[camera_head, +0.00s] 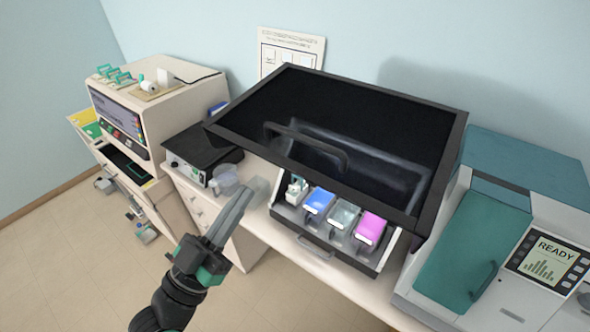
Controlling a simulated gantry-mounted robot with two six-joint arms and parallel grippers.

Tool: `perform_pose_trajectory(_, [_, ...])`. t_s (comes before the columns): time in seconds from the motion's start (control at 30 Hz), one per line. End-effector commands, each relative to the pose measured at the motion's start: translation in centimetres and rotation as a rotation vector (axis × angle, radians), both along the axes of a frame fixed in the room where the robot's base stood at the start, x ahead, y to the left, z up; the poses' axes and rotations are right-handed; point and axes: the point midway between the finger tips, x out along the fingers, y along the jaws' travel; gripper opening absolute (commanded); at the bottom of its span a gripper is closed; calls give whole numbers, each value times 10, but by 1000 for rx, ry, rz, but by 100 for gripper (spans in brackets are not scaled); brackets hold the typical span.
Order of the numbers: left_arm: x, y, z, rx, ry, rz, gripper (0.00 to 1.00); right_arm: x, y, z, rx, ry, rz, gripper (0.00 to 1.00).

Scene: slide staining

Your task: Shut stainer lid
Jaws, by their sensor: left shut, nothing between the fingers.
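The stainer lid (340,115) is a large dark see-through panel with a black frame and a black handle (306,143). It stands raised and tilted over the stainer (375,262), so the front is uncovered. Inside the stainer are a blue-topped container (319,201), a clear one (344,217) and a magenta one (370,229). My left gripper (246,196) is shut and empty, in front of and below the lid's left part, left of the stainer. It does not touch the handle. My right gripper is not in view.
A white machine with a teal cover (472,250) and a READY screen (545,261) stands close on the right. A dark-topped device (198,150) and a clear cup (225,178) are left of the stainer. A beige cabinet (165,105) stands farther left.

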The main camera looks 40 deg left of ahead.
Motion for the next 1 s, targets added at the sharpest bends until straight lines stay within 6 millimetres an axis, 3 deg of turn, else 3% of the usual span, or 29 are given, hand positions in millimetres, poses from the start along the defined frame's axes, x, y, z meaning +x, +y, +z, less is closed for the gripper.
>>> perform_pose_trajectory(0.03, [-1,4,-6,-2,6,11,0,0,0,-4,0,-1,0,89])
perform_pose_trajectory(0.27, [8,5,4,1,1,9,0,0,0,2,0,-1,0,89])
perform_pose_trajectory(0.73, [90,18,50,-1,1,8,0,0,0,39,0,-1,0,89])
perform_pose_trajectory(0.8, [91,19,26,-3,8,7,0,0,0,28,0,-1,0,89])
perform_pose_trajectory(1.0, [93,19,6,0,3,8,0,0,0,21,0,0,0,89])
